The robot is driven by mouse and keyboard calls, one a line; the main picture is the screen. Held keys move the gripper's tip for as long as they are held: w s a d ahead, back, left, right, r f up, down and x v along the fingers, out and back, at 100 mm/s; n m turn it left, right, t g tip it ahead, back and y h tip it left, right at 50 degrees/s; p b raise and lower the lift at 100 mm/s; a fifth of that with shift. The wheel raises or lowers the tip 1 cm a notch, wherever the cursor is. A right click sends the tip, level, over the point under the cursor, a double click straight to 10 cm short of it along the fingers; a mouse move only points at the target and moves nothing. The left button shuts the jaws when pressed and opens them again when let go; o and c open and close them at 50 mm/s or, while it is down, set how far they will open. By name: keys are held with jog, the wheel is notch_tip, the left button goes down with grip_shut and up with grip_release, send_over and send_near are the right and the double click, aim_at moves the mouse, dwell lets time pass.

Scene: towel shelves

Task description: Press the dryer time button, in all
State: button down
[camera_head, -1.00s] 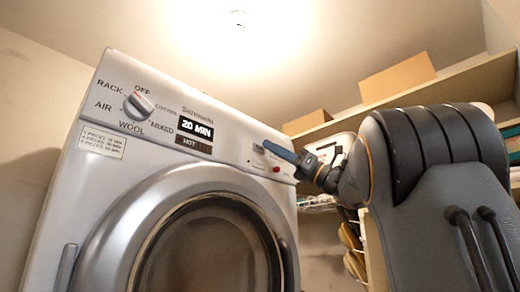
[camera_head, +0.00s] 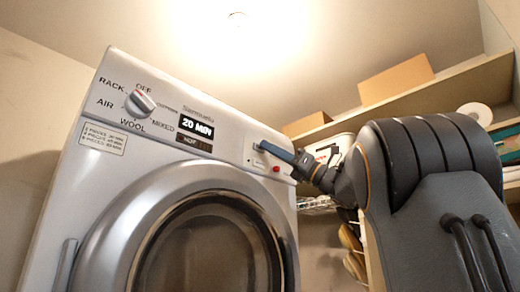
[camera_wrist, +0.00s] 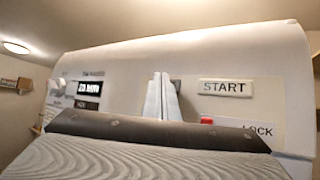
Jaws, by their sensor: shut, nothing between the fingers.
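The dryer (camera_head: 150,160) is a silver machine with a round door, filling the left of the head view. Its display (camera_head: 196,127) reads "20 MIN", with a smaller dark readout below. The display also shows in the wrist view (camera_wrist: 89,87). My gripper (camera_head: 263,147) is shut and empty. Its tips are at the right part of the panel, touching it or very close; I cannot tell which. In the wrist view the fingers (camera_wrist: 162,98) point at a spot left of the START button (camera_wrist: 226,88). They cover most of a dark patch there. The time button is not clearly visible.
A red button (camera_wrist: 207,121) sits beside the LOCK label, just right of the fingers. The mode dial (camera_head: 140,104) is on the panel's left. A shelf (camera_head: 440,92) with a cardboard box (camera_head: 396,79) stands at the right, behind my arm.

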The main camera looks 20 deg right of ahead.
jog(key=shift+w+a, duration=0.1)
jog(key=shift+w, duration=0.25)
dwell(0.4)
jog(key=shift+s+b, duration=0.1)
jog(key=shift+b, duration=0.35)
jog(key=shift+s+d+b, duration=0.25)
jog(key=shift+s+b, duration=0.45)
jog(key=s+b, duration=0.1)
jog(key=s+d+b, duration=0.1)
jog(key=s, duration=0.1)
jog(key=s+b, duration=0.1)
jog(key=shift+s+d, duration=0.35)
dwell(0.7)
